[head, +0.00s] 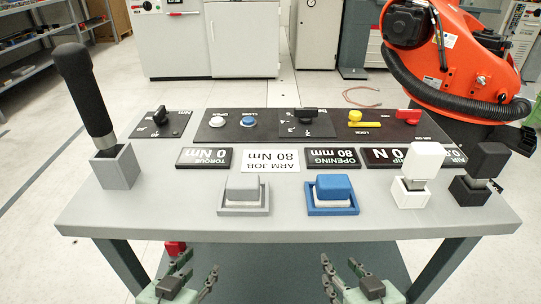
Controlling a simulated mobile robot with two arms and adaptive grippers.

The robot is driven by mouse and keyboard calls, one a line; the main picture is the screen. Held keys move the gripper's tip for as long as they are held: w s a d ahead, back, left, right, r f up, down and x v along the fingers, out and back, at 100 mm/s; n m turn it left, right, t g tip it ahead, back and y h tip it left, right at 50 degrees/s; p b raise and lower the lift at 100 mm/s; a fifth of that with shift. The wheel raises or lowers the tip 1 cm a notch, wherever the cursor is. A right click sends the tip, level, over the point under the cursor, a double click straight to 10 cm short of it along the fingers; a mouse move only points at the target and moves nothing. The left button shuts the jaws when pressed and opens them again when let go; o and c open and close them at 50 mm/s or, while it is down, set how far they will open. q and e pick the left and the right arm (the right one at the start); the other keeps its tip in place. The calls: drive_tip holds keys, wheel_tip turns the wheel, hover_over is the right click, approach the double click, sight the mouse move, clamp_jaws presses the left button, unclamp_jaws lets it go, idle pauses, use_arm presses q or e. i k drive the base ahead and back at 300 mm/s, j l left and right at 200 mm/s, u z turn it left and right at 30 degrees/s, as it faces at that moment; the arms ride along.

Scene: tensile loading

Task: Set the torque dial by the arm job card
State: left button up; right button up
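The job card (270,160) is white, reads "ARM JOB: 80 Nm" upside down and lies flat on the grey table. Left of it the black torque display (205,157) reads 0 Nm. A black dial (160,117) stands on a small dark panel at the far left, beyond that display; its small print is not fully legible. Another black knob (306,115) sits on the long panel; I cannot tell for sure which one sets torque. My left gripper (201,260) and my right gripper (339,260) are low at the near edge, both open and empty, away from the panels.
A black handle (82,90) stands in a grey holder at left. A grey button block (243,194) and a blue one (332,194) are in front. White (418,170) and black (482,170) blocks stand at right. An orange robot arm (450,60) is behind.

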sight(159, 117)
drive_tip(key=j+u, duration=0.35)
drive_tip(key=j, duration=0.25)
drive_tip(key=j+u, duration=0.4)
drive_tip(key=j, duration=0.25)
drive_tip(key=i+j+z, duration=0.1)
drive_tip(key=j+z, duration=0.15)
drive_tip(key=z, duration=0.15)
drive_tip(key=i+j+z, duration=0.1)
drive_tip(key=j+z, duration=0.15)
drive_tip(key=z, duration=0.15)
drive_tip(key=j+z, duration=0.25)
drive_tip(key=z, duration=0.2)
